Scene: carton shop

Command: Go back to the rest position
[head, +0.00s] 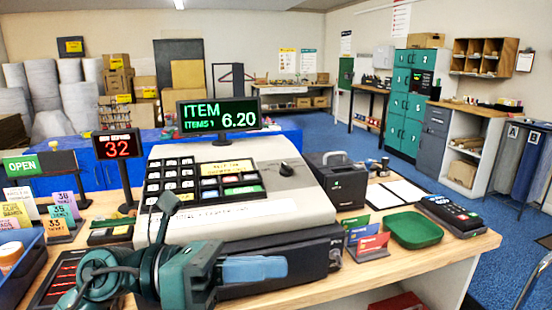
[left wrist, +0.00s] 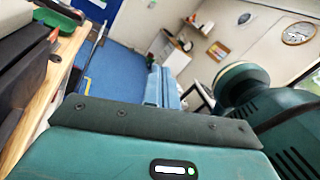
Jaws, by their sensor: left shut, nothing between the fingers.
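My left gripper (head: 285,269) is in front of the black base of the cash register (head: 240,208), its light-blue fingers pointing right. The fingers are together with nothing between them. I cannot tell from the head view how much room is between the fingers and the register's base. The fingers also show in the left wrist view (left wrist: 164,88), closed, with blue floor and a wall beyond. My left arm comes in from the lower left and hides part of the register's front. My right gripper is not in view.
The wooden counter (head: 440,256) carries a green dish (head: 412,229), a card terminal (head: 450,214), card holders (head: 366,242) and a black box printer (head: 337,182). At left stand a small display (head: 117,145) and price cards (head: 62,215). The register's display (head: 218,117) reads 6.20.

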